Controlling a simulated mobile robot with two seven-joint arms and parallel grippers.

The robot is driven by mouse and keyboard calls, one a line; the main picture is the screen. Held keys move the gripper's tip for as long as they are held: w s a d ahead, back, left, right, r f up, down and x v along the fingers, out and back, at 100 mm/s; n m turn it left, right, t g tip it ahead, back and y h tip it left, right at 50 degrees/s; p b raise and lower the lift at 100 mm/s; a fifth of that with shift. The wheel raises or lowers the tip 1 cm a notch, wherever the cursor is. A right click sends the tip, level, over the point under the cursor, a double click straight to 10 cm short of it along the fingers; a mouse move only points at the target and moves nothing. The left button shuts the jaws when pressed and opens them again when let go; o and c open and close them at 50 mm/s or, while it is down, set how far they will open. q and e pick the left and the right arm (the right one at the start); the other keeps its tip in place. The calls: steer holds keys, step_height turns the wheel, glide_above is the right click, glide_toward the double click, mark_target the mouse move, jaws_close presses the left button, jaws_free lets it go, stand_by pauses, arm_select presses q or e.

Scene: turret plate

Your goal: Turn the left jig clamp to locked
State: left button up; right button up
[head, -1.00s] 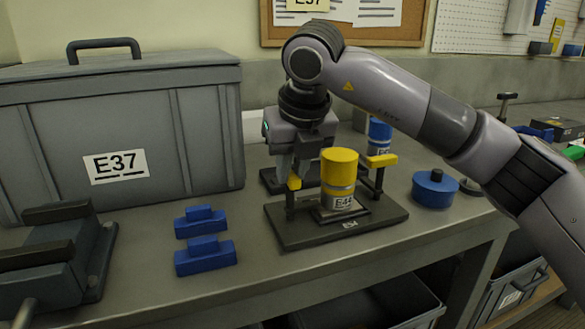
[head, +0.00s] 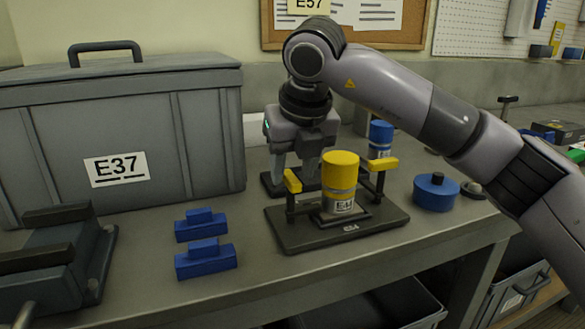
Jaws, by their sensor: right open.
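The jig (head: 350,232) is a dark plate on the bench. A yellow-topped cylinder (head: 340,172) with a white label stands upright in its middle. The left jig clamp (head: 292,182) is a yellow lever on a dark post at the plate's left side, pointing obliquely toward the viewer. The right clamp (head: 378,163) is a similar yellow lever on the other side. My right gripper (head: 292,167) points down just behind the left clamp, fingers apart and empty. Its fingertips are partly hidden by the clamp and cylinder. My left gripper is out of view.
A second dark plate and a blue cylinder (head: 380,137) stand behind the jig. A large grey case (head: 130,120) is at left. Two blue blocks (head: 206,258) lie left of the jig; a round blue part (head: 436,191) is at right. A dark fixture (head: 50,260) sits front left.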

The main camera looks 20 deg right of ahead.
steer(key=v, duration=0.6)
steer(key=shift+r, duration=0.2)
steer(key=shift+s, duration=0.2)
